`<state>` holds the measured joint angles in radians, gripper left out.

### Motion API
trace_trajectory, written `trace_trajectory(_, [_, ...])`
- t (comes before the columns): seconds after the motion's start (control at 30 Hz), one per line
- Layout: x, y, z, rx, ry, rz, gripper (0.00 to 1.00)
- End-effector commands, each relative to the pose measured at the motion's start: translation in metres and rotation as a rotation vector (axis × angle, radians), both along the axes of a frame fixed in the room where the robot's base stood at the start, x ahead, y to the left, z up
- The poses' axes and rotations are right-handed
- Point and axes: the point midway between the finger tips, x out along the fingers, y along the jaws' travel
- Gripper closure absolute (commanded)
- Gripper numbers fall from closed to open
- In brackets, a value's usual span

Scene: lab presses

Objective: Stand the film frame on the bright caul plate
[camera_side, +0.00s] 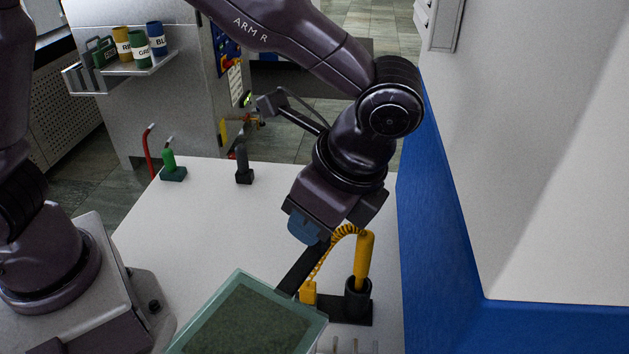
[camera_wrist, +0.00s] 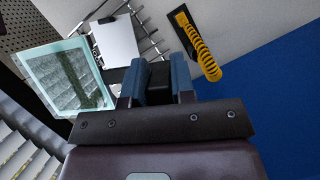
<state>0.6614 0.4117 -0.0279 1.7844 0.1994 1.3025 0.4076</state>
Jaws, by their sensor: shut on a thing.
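The film frame (camera_side: 316,323) has a pale green translucent rim around a dark green middle, and it shows at the bottom of the side view, cut off by the edge. In the wrist view the film frame (camera_wrist: 84,107) hangs left of the fingers, tilted. My gripper (camera_side: 303,230) has blue fingers, and in the wrist view my gripper (camera_wrist: 158,84) is shut on a dark bar that appears to be the frame's handle. The frame is held out to one side. A plain white plate (camera_wrist: 116,42) lies beyond the fingers; I cannot tell whether it is the bright caul plate.
A yellow tool with a coiled hose (camera_side: 365,258) stands in a black holder close to my gripper. A blue-and-white wall (camera_side: 440,220) bounds the right. Metal bars (camera_wrist: 150,35) surround the white plate.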

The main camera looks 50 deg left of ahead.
Motion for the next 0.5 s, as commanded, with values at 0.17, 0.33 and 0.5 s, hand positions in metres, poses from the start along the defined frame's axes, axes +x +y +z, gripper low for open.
trace_trajectory(0.17, [-0.001, 0.001, -0.042, 0.004, 0.006, 0.001, 1.0])
trace_trajectory(0.33, [-0.001, 0.001, -0.086, 0.004, 0.006, 0.001, 1.0])
trace_trajectory(0.5, [0.0, 0.0, -0.113, 0.001, 0.002, 0.003, 1.0])
